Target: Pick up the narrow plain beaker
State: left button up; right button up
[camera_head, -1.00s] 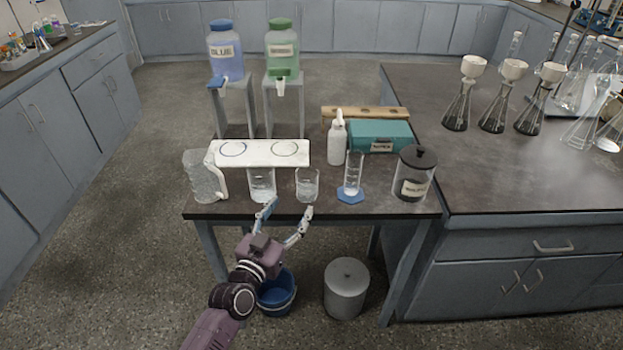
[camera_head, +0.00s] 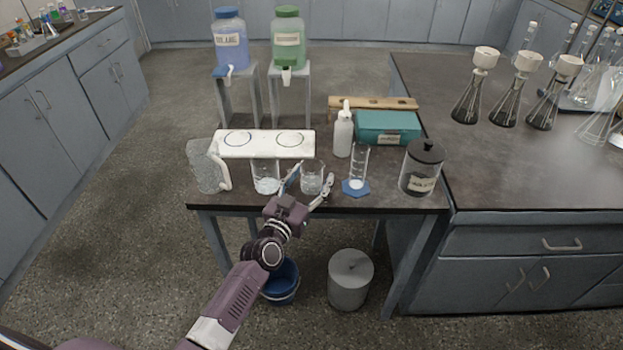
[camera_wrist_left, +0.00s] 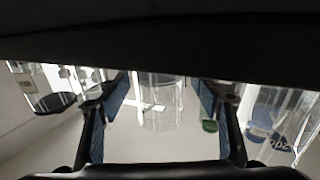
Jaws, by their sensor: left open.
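Two clear glass beakers stand near the front of the dark-topped table (camera_head: 236,206). The right beaker (camera_head: 311,176) looks slightly narrower than the left beaker (camera_head: 265,178). My left gripper (camera_head: 310,184) is open, with its fingers on either side of the right beaker at the table's front edge. In the left wrist view a clear beaker (camera_wrist_left: 160,100) shows between the two open fingers, with gaps on both sides. I cannot tell whether any finger touches it. My right gripper is not in view.
A measuring cylinder (camera_head: 359,166) on a blue base stands to the right, then a black-lidded jar (camera_head: 420,170). A white bottle (camera_head: 343,136) and a white plate with two rings (camera_head: 264,144) are behind. A jug (camera_head: 205,168) stands left.

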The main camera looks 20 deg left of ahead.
pick_arm(q)
jog(key=c, duration=1.3)
jog(key=shift+c, duration=0.3)
jog(key=shift+r, duration=0.15)
